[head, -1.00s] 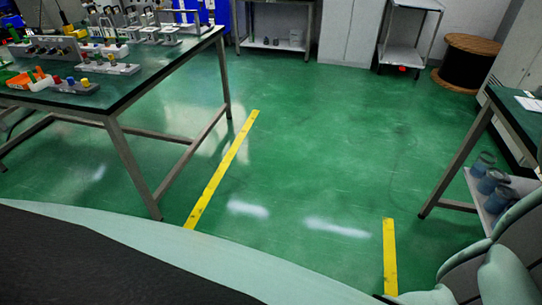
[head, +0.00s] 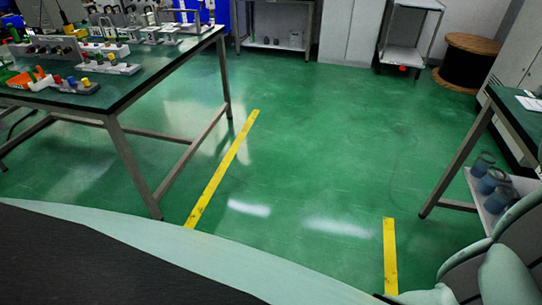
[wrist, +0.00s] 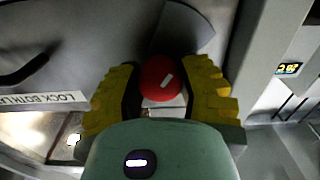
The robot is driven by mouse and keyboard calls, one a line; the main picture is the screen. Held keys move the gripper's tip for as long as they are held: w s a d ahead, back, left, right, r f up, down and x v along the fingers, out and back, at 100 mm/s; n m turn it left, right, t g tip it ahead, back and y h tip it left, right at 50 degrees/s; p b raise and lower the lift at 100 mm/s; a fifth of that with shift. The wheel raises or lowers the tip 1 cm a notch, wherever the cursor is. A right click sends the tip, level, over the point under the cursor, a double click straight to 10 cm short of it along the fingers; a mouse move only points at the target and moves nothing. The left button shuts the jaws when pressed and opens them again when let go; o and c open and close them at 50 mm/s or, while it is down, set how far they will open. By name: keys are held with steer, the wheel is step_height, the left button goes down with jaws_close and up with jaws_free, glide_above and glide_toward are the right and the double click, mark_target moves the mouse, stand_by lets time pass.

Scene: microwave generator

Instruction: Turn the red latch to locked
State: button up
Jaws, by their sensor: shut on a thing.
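A small pale block shows just below the knob, between the fingers. The rest of the latch is hidden by my gripper. The latch does not show in the head view.
In the wrist view, a white label (wrist: 45,97) with partly readable "LOCK BOTH" lettering and a dark handle (wrist: 25,68) lie at left. In the head view, a workbench (head: 160,62) stands at left; the green floor (head: 310,150) in the middle is clear.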

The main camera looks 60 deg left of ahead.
steer(key=m, duration=0.5)
steer(key=shift+f+b, duration=0.1)
steer(key=shift+b, duration=0.25)
jaws_close()
steer(key=m+b, duration=0.1)
steer(key=m, duration=0.2)
steer(key=shift+f+m, duration=0.1)
steer(key=shift+m, duration=0.2)
steer(key=m+b, duration=0.1)
steer(key=m, duration=0.3)
steer(key=shift+b, duration=0.35)
steer(key=shift+m+b, duration=0.7)
steer(key=shift+m, duration=1.4)
steer(key=o, duration=1.2)
jaws_free()
steer(key=shift+w+r, duration=0.1)
steer(key=shift+r, duration=0.1)
